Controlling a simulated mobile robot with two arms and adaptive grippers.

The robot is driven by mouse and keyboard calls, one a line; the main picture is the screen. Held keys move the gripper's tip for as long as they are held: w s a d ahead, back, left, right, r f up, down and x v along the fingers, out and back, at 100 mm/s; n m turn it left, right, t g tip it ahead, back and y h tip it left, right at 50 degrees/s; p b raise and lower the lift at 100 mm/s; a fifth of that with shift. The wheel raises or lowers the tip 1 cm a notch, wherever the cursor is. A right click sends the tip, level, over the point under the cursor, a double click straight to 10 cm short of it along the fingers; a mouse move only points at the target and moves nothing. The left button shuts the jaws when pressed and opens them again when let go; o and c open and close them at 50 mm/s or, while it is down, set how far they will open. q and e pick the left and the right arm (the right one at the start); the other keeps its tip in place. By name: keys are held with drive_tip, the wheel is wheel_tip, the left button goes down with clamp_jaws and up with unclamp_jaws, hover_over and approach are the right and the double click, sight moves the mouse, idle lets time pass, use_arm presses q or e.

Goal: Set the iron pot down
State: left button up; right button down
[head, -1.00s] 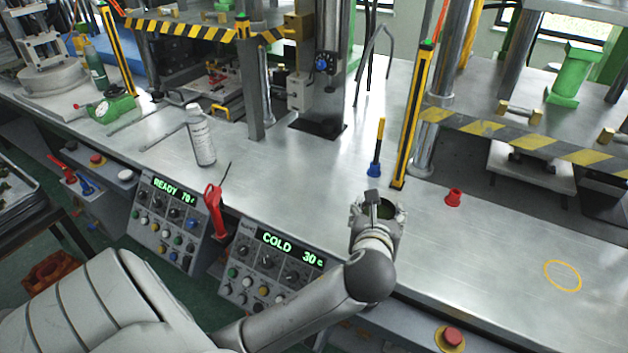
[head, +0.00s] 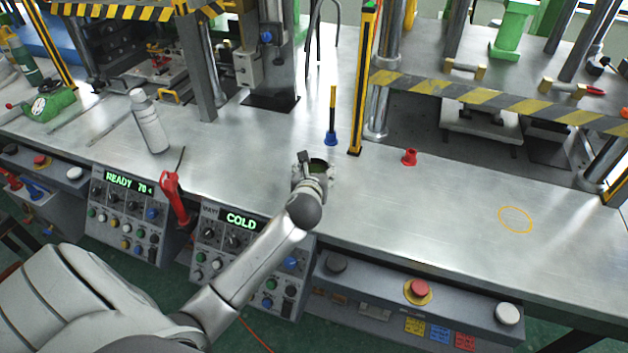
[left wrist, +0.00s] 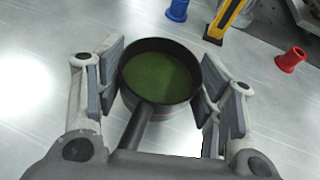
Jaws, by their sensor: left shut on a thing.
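The iron pot (head: 319,164) is a small dark round pan with green content. It shows clearly in the left wrist view (left wrist: 160,78), its handle pointing back toward my wrist. My left gripper (head: 314,174) is shut on the pot, with one grey finger pad on each side of it in the left wrist view (left wrist: 163,80). The pot is level over the steel bench top (head: 400,220), near its front edge. I cannot tell how far it is above the surface. A yellow ring mark (head: 515,219) lies on the bare bench to the right. My right gripper is out of view.
A blue-based stick (head: 331,137) and a red cone-like piece (head: 409,157) stand behind the pot. A yellow-black post (head: 362,85) rises between them. A white bottle (head: 149,121) stands to the left. Bench around the yellow ring is clear.

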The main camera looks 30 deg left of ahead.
use_arm(q)
drive_tip(key=shift+f, duration=1.65)
drive_tip(key=shift+f, duration=0.1)
drive_tip(key=o, duration=1.1)
drive_tip(key=shift+s, duration=0.1)
drive_tip(key=v, duration=1.1)
drive_tip(key=shift+s+d+r, duration=0.1)
drive_tip(key=shift+s+r, duration=0.2)
drive_tip(key=shift+r, duration=0.05)
